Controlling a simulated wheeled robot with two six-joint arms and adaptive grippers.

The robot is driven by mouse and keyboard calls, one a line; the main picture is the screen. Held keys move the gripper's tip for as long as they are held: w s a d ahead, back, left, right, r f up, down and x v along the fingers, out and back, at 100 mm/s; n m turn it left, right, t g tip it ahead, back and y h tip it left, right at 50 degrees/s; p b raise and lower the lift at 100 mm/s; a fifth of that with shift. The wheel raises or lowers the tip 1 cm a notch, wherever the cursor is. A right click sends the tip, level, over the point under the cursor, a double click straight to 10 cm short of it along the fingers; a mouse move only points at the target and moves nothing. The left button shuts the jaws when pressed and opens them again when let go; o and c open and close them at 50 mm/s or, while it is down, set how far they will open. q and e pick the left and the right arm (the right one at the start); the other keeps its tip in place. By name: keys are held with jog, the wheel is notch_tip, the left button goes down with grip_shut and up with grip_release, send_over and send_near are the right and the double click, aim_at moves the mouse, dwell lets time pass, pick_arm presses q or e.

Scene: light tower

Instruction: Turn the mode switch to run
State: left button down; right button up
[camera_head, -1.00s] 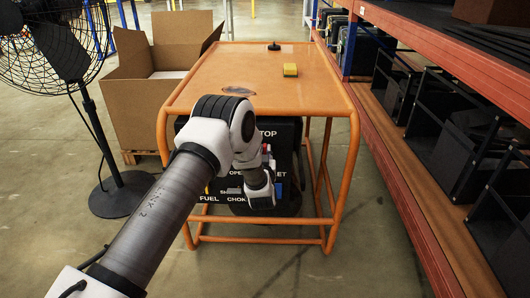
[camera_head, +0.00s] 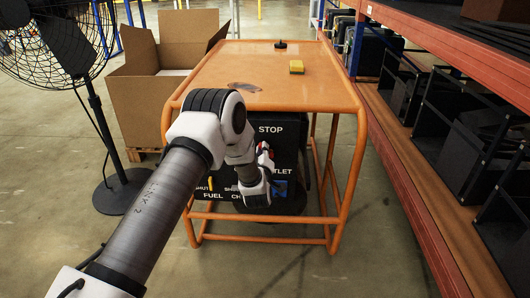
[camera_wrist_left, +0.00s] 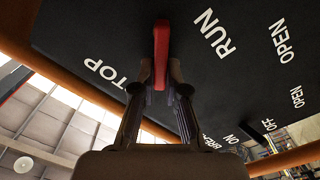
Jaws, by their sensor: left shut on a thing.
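The mode switch is a red lever (camera_wrist_left: 161,55) on the black panel (camera_wrist_left: 115,30) of the machine inside the orange cart. In the left wrist view it lies between the white labels STOP, partly hidden, and RUN (camera_wrist_left: 213,33). My left gripper (camera_wrist_left: 159,88) is shut on the lever, one finger on each side. In the head view the gripper (camera_head: 266,165) is at the panel front, below the word STOP (camera_head: 270,129); my wrist hides most of the switch area. My right gripper is not in view.
A black fan (camera_head: 90,100) and an open cardboard box (camera_head: 150,100) stand left. A shelf rack (camera_head: 400,150) runs along the right. Floor in front is clear.

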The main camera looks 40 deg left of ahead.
pick_arm(q)
jog(key=shift+s+a+f+n+b, duration=0.15)
jog(key=shift+f+n+b, duration=0.35)
jog(key=shift+n+b, duration=0.8)
jog(key=shift+s+a+f+n+b, duration=0.15)
jog(key=shift+f+n+b, duration=0.4)
jog(key=shift+n, duration=1.2)
jog(key=shift+s+a+f+n+b, duration=0.15)
jog(key=shift+f+n+b, duration=0.25)
jog(key=shift+n+b, duration=0.95)
jog(key=shift+w+n, duration=0.1)
jog(key=shift+n, duration=0.2)
jog(key=c, duration=1.2)
grip_release()
jog(key=v, duration=1.2)
jog(key=shift+a, duration=0.1)
